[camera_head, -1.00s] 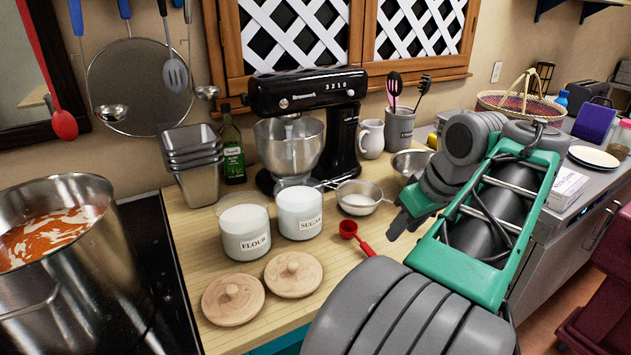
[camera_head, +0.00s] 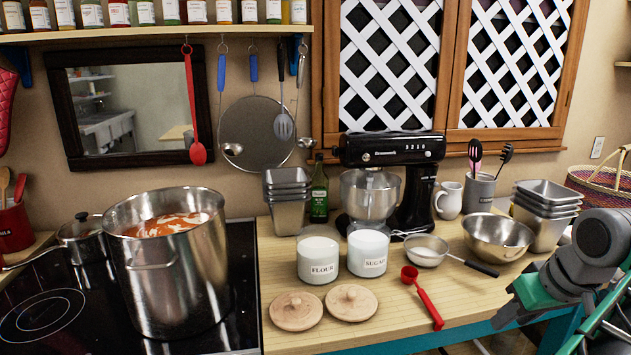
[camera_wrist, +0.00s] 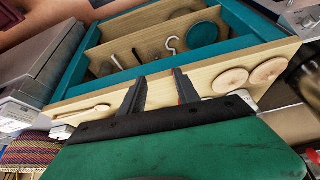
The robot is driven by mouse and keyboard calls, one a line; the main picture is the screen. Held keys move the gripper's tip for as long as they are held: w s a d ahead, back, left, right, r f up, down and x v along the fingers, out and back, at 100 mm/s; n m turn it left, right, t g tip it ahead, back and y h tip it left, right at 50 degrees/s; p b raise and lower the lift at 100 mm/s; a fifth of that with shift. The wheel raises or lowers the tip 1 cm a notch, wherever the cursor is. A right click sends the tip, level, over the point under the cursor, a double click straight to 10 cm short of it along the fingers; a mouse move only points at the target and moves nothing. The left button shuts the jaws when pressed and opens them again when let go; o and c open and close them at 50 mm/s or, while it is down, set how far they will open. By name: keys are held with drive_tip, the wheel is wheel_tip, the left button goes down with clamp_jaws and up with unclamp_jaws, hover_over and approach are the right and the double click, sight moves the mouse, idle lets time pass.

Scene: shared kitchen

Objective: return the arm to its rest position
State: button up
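My arm (camera_head: 590,265) shows at the lower right edge of the head view, right of the counter items, and is partly cut off. In the wrist view my gripper (camera_wrist: 159,77) has two dark fingers set apart, with nothing visible between them. The fingers point toward an open teal-framed drawer (camera_wrist: 235,22) with wooden dividers. It holds a hook-shaped metal tool (camera_wrist: 172,46) and a round dark item (camera_wrist: 202,35). I cannot tell the exact height of the fingers above the drawer.
The wooden counter (camera_head: 390,318) holds a flour jar (camera_head: 318,264), a sugar jar (camera_head: 368,258), two wooden lids (camera_head: 352,302), a red measuring spoon (camera_head: 425,300), a strainer (camera_head: 427,252) and a metal bowl (camera_head: 497,238). A large soup pot (camera_head: 170,280) stands on the stove at left.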

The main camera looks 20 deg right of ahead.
drive_tip(key=s+d+f+m+g, duration=0.1)
drive_tip(key=s+d+f+m, duration=0.3)
drive_tip(key=f+m, duration=0.4)
drive_tip(key=a+f+g+p, duration=0.1)
drive_tip(key=a+f+g, duration=0.1)
drive_tip(key=a+f, duration=0.55)
drive_tip(key=w+a+r+n+p, duration=0.1)
drive_tip(key=w+a+n, duration=0.2)
drive_tip(key=a, duration=0.6)
drive_tip(key=w+a+r+n+p, duration=0.1)
drive_tip(key=w+a+n, duration=0.2)
drive_tip(key=a, duration=0.7)
drive_tip(key=w+a+r+n+t+p, duration=0.1)
drive_tip(key=w+a+n, duration=0.2)
drive_tip(key=a, duration=0.7)
drive_tip(key=shift+w+a+r+n+y, duration=0.2)
drive_tip(key=shift+w+n+y, duration=0.2)
drive_tip(key=shift+n, duration=0.2)
drive_tip(key=shift+c, duration=0.2)
